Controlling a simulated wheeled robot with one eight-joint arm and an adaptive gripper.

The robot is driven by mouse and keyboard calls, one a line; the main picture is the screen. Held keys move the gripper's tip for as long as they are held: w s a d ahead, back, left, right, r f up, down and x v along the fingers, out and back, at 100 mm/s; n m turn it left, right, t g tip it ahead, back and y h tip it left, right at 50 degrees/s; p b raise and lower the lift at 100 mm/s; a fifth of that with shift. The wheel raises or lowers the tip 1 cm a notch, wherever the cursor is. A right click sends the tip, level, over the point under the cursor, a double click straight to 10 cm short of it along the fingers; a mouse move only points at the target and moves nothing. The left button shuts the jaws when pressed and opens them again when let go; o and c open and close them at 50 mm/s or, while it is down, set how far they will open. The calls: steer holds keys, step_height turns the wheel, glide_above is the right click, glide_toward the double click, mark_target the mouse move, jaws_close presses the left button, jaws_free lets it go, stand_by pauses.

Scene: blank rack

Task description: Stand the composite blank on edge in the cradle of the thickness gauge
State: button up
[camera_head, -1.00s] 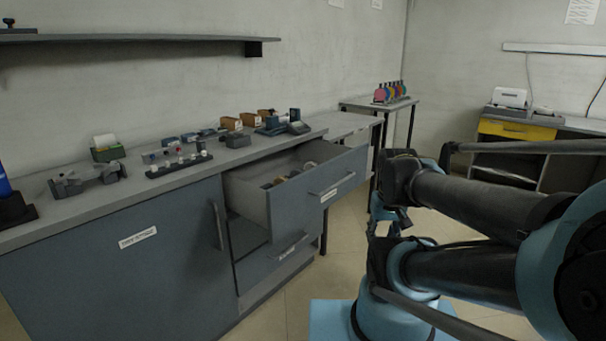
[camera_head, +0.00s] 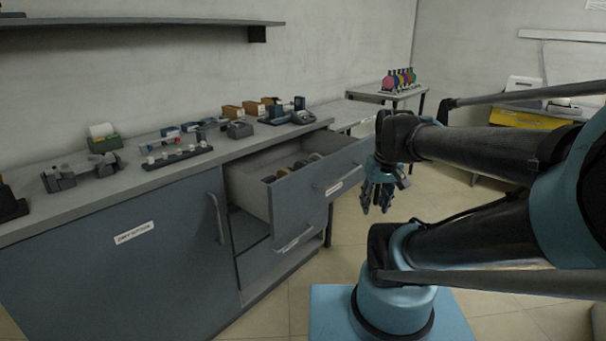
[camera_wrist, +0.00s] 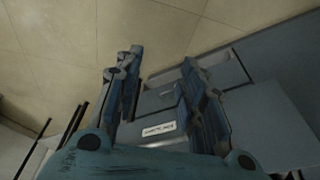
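My gripper (camera_head: 377,200) hangs fingers-down in the head view, to the right of the open drawer and clear of it. In the wrist view its two fingers (camera_wrist: 160,95) are spread apart with nothing between them. The open drawer (camera_head: 322,186) holds several round, disc-like pieces (camera_head: 292,168) standing in a row; I cannot tell which is the composite blank. A dark blue device (camera_head: 290,112) on the counter's back right may be the thickness gauge, but it is too small to tell. Its cradle cannot be made out.
A grey counter (camera_head: 120,190) carries a dark pegged rack (camera_head: 178,157), a grey fixture (camera_head: 82,173), a green card box (camera_head: 103,138) and several orange bins. A side table (camera_head: 372,93) holds a rack of coloured discs (camera_head: 399,80). A shelf (camera_head: 140,22) overhangs the counter. Floor beside the drawer is clear.

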steer(key=w+a+r+n+y, duration=0.1)
steer(key=w+a+r, duration=0.15)
steer(key=w, duration=0.25)
steer(key=w+a+r+n, duration=0.2)
steer(key=w+r, duration=0.2)
steer(key=w, duration=0.1)
steer(key=w+a+r+n+y, duration=0.1)
steer(key=w+a+r, duration=0.15)
steer(key=w, duration=0.25)
steer(key=n+y, duration=0.1)
steer(key=n, duration=0.4)
glide_toward(303, 161)
steer(key=x, duration=0.5)
steer(key=shift+a+f, duration=0.1)
steer(key=shift+f, duration=0.05)
steer(key=shift+w+x, duration=0.2)
steer(key=shift+x, duration=0.75)
steer(key=shift+w+x, duration=0.2)
steer(key=shift+x, duration=0.75)
steer(key=shift+w+a+f, duration=0.1)
steer(key=shift+a+f, duration=0.1)
steer(key=shift+f, duration=0.35)
jaws_close()
